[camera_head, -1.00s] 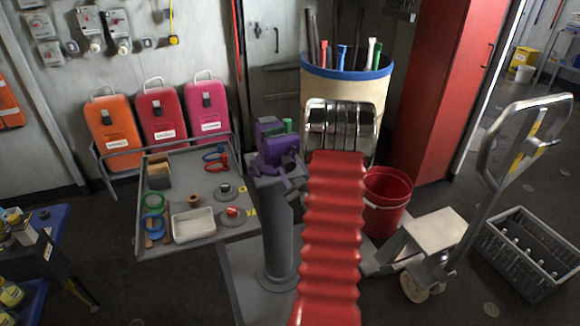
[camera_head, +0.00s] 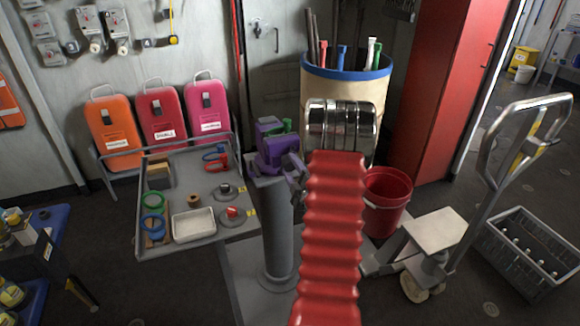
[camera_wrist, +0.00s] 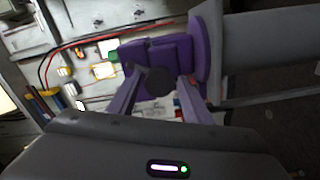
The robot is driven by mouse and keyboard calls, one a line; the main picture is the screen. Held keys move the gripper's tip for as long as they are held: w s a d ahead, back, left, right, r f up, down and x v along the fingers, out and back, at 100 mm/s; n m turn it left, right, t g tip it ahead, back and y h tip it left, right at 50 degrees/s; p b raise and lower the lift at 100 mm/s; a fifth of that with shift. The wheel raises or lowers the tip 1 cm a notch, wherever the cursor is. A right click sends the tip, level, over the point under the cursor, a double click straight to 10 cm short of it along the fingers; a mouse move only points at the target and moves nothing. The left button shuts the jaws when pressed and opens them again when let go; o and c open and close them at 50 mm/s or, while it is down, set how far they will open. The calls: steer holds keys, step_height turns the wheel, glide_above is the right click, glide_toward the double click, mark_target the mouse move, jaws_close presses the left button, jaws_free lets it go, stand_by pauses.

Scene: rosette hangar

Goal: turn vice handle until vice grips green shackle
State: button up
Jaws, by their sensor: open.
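The purple vice (camera_head: 275,150) stands on a grey pedestal at the centre of the head view. It also fills the upper middle of the wrist view (camera_wrist: 170,52). The green shackle (camera_head: 285,127) shows as a small green patch at the vice's top; it also shows at the vice's left in the wrist view (camera_wrist: 114,56). A dark round end, seemingly of the vice handle (camera_wrist: 160,80), faces the wrist camera. My gripper (camera_wrist: 160,88) is open, its two fingers on either side of that dark end; contact cannot be told. In the head view my arm partly hides the gripper (camera_head: 296,176).
A grey tray table (camera_head: 222,232) with rings, shackles and a white bin stands left of the pedestal. A beige drum (camera_head: 340,90) holding tools is behind my arm. A red bucket (camera_head: 385,200) and a pallet truck (camera_head: 430,232) stand to the right.

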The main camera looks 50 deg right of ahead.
steer(key=shift+n, duration=1.4)
steer(key=n, duration=0.2)
steer(key=shift+n, duration=0.3)
steer(key=n, duration=0.9)
steer(key=shift+n, duration=0.3)
steer(key=n, duration=0.5)
